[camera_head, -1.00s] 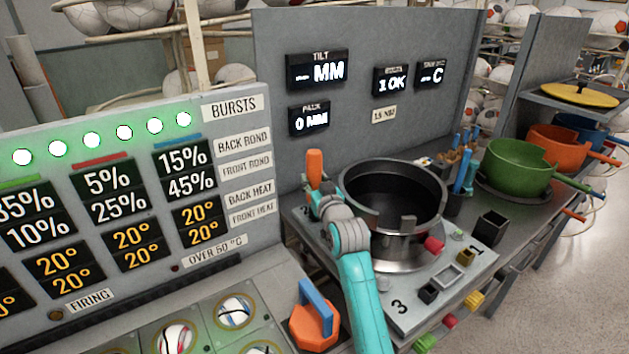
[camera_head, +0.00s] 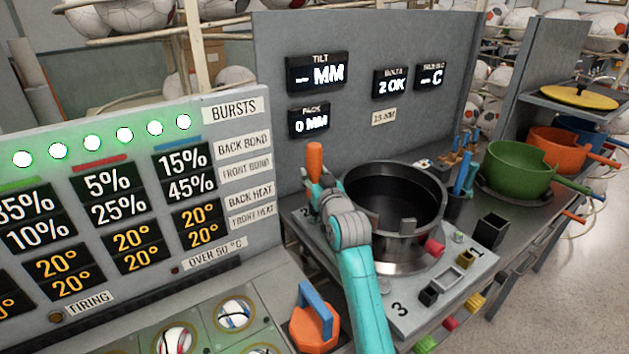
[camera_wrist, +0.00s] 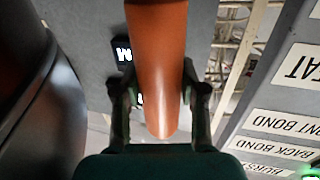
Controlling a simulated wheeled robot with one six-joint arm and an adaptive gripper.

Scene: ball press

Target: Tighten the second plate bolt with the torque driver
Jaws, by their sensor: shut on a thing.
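My gripper (camera_head: 318,186) is shut on the torque driver, whose orange handle (camera_head: 314,160) stands upright at the left of the black pot-like press mould (camera_head: 372,200). In the wrist view the handle (camera_wrist: 157,60) runs between the two fingers of my gripper (camera_wrist: 160,95). The driver stands over the corner of the grey plate (camera_head: 400,325) by the mark "2". The driver's tip and the second bolt are hidden behind my gripper and arm. The bolts display (camera_head: 391,85) reads "2 OK".
The upright grey panel (camera_head: 430,60) is close behind the driver. The burst board (camera_head: 235,150) is at the left. An orange block with a blue handle (camera_head: 315,325) sits in front of it. Green (camera_head: 520,168) and orange (camera_head: 560,145) pots stand at the right.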

